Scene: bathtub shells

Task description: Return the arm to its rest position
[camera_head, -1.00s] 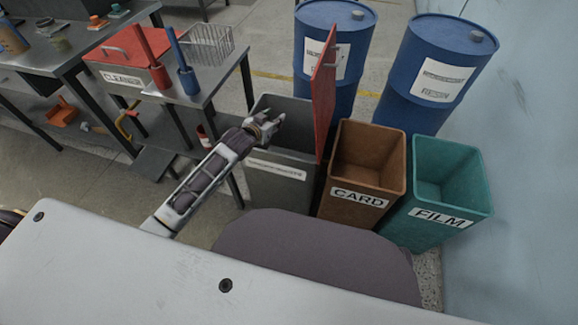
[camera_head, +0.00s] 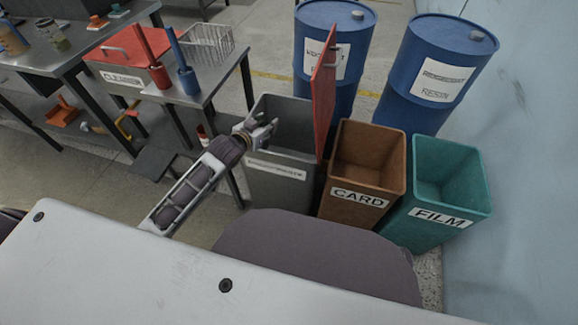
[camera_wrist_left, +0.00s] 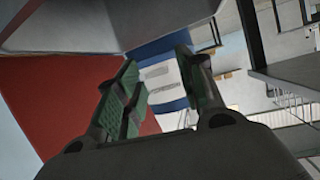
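My left arm reaches in from the lower left of the head view. Its gripper (camera_head: 266,130) is over the left rim of the grey bin (camera_head: 276,192), which has a raised red lid (camera_head: 324,98). In the left wrist view the two fingers (camera_wrist_left: 157,60) stand apart with nothing between them, so it is open and empty. The red lid (camera_wrist_left: 60,100) fills the left of that view behind the fingers. The inside of the grey bin is partly hidden by my gripper. My right gripper is not in view.
A brown CARD bin (camera_head: 362,175) and a green FILM bin (camera_head: 438,190) stand right of the grey bin. Two blue drums (camera_head: 425,75) are behind. A metal table (camera_head: 212,85) with a red box (camera_head: 122,58) and a wire basket (camera_head: 208,42) is at the left.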

